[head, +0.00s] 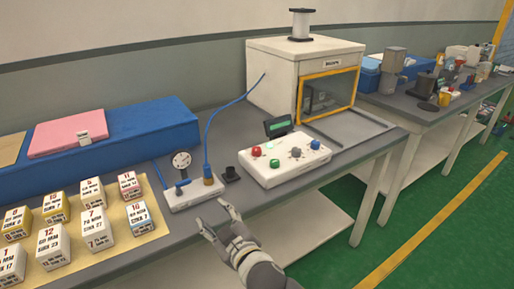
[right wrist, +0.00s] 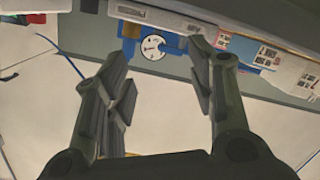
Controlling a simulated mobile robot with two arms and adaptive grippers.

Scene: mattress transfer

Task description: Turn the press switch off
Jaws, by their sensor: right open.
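The white control box (head: 285,165) stands on the grey table in the head view, with a red button (head: 256,152), a green button (head: 275,163), a grey knob (head: 296,152), a blue knob (head: 315,144) and a small dark display (head: 278,126). Which control is the press switch, and its state, I cannot tell. The white press cabinet (head: 288,70) with a yellow-framed window is behind it. My right gripper (head: 212,214) is open and empty, in front of the gauge block and left of the control box, apart from both. It also shows in the right wrist view (right wrist: 162,75). My left gripper is not in view.
A white block (head: 190,196) with a round gauge (head: 181,160) and blue hose is near my right gripper; the gauge also shows in the right wrist view (right wrist: 153,46). A small black part (head: 231,174) sits between the blocks. Labelled boxes (head: 94,229) stand at left.

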